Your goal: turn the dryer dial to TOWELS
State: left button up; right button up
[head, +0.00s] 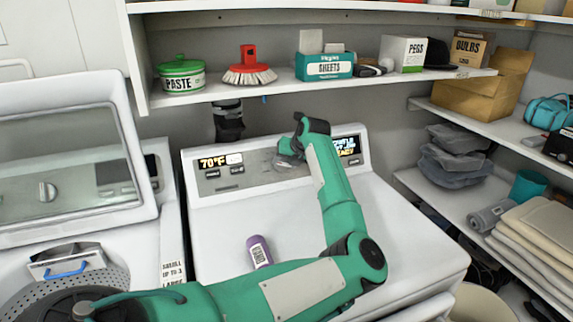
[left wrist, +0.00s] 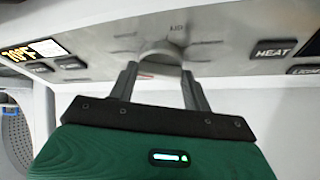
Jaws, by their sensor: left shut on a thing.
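The dryer (head: 230,212) stands in the middle of the head view, with its control panel (head: 255,174) along the back. In the left wrist view, the silver round dial (left wrist: 161,50) sits on the panel (left wrist: 228,35) with printed labels around it, too blurred to read. My left gripper (left wrist: 158,68) has its two fingers on either side of the dial, shut on it. In the head view my left gripper (head: 284,160) is at the panel and mostly hides the dial. I do not see my right gripper.
A purple bottle (head: 259,251) lies on the dryer top. A washer with its lid raised (head: 70,160) stands to the left. A shelf above (head: 285,88) holds a paste tub, a brush and boxes. Side shelves (head: 470,165) hold bags and folded towels. The dryer top's right side is clear.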

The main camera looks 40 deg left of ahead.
jog(key=shift+w, duration=0.15)
jog(key=shift+a, duration=0.1)
pick_arm(q)
jog(key=o, duration=0.8)
jog(key=shift+o, duration=0.8)
pick_arm(e)
jog(key=shift+s+a, duration=0.2)
jog(key=shift+s, duration=0.15)
pick_arm(q)
jog(key=shift+d, duration=0.1)
pick_arm(e)
jog(key=shift+s, duration=0.1)
